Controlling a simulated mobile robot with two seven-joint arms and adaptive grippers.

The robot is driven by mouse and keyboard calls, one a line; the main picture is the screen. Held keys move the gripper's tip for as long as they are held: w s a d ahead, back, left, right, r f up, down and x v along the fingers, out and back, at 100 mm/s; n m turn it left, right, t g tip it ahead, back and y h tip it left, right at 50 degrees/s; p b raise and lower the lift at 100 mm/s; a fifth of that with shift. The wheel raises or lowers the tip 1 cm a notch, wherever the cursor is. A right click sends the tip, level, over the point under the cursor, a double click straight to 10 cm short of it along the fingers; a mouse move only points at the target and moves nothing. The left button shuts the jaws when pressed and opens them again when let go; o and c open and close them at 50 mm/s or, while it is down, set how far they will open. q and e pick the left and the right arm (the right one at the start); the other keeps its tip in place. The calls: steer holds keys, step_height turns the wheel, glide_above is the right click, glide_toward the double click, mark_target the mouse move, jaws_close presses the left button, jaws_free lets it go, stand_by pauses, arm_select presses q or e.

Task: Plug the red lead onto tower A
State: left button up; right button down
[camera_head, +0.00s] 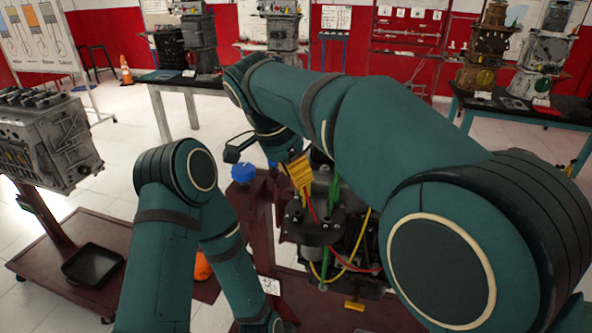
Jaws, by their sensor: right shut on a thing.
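The red lead (312,208) shows as a short red wire below a yellow block, beside the engine trainer (312,232) in the middle. My right arm reaches across from the right and bends down at the wrist. My right gripper (299,179) is at the top of the red lead and shut on it. Its fingers are small and partly hidden here. A green lead (334,190) and a yellow lead (361,238) show close by on the trainer. My right arm hides part of the trainer, and I cannot make out tower A. My left gripper is not in view.
A blue cap (243,171) stands left of the trainer on a dark red stand. A grey engine block (45,140) on a red cart (100,235) stands at the left, with a black tray (92,264). Tables with more engines line the back; white floor lies between.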

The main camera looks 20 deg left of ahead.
mark_target(301, 211)
steer(key=shift+f, duration=0.15)
stand_by(0.5)
steer(key=shift+f+b, duration=1.7)
steer(key=shift+f, duration=0.9)
steer(key=shift+f, duration=0.9)
stand_by(0.5)
steer(key=c, duration=0.9)
jaws_free()
